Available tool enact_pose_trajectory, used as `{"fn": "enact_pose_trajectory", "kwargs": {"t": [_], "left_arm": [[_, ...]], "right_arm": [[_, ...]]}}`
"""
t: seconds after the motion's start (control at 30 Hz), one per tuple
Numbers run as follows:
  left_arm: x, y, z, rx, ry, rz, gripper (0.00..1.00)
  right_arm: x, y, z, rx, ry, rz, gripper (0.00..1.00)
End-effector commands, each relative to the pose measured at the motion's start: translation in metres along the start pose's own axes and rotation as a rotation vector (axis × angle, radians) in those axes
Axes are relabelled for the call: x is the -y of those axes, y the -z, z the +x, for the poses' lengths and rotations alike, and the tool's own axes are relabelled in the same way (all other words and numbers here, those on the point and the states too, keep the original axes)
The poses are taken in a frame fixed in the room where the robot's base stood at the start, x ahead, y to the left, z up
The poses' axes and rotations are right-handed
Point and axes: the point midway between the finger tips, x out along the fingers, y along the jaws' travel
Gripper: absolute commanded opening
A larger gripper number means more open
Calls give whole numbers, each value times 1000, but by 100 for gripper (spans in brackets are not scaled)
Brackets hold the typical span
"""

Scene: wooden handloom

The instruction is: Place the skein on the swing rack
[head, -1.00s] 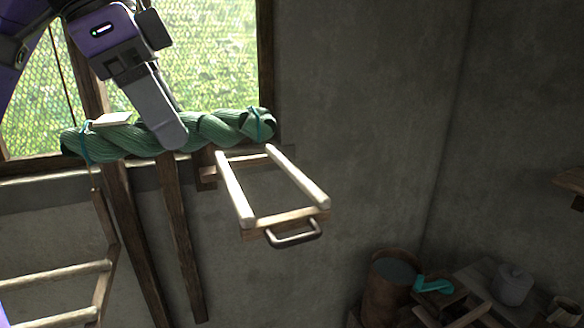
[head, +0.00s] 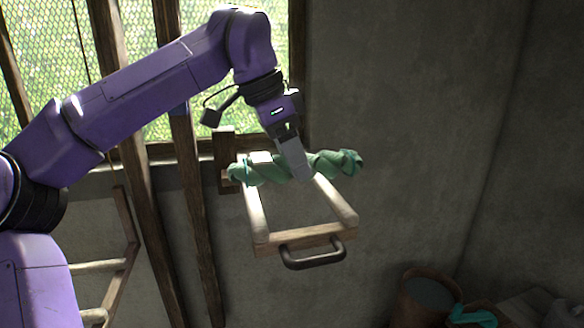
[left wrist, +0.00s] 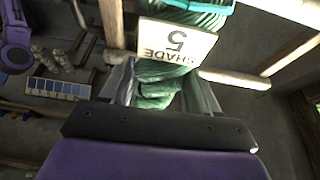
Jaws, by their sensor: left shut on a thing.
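The green twisted skein (head: 337,163) lies crosswise over the far part of the wooden swing rack (head: 300,238), spanning both pale rails. I cannot tell whether it rests on the rails or hangs just above them. My left gripper (head: 298,173) comes down from above and is shut on the skein near its middle. The left wrist view shows the skein (left wrist: 155,92) between the fingers, with a pale tag (left wrist: 175,45) reading "SHADE 5". A pale rail (left wrist: 235,80) of the rack shows beside it. My right gripper is not in view.
A dark handle (head: 313,256) is on the rack's front bar. A ladder-like frame (head: 105,265) stands lower left. A bucket (head: 425,300) stands lower right. The space right of the rack is clear.

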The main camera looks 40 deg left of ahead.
Motion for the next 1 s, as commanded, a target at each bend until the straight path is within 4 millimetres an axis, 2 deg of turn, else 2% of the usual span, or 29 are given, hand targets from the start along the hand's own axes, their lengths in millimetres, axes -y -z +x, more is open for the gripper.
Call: {"fn": "enact_pose_trajectory", "kwargs": {"t": [0.17,0.4,0.43,0.5,0.83,0.93,1.0], "left_arm": [[0,-10,25,-1,-2,4,26],[0,-11,28,-1,0,3,26],[0,-11,28,0,0,3,71],[0,-11,28,0,1,3,87],[0,-11,24,-1,2,3,87],[0,-11,8,-3,3,2,87],[0,-11,-10,-4,4,1,87]], "right_arm": [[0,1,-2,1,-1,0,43],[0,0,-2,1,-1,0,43],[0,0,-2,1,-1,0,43],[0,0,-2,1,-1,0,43],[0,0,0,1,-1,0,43],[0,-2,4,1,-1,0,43],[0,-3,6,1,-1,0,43]]}}
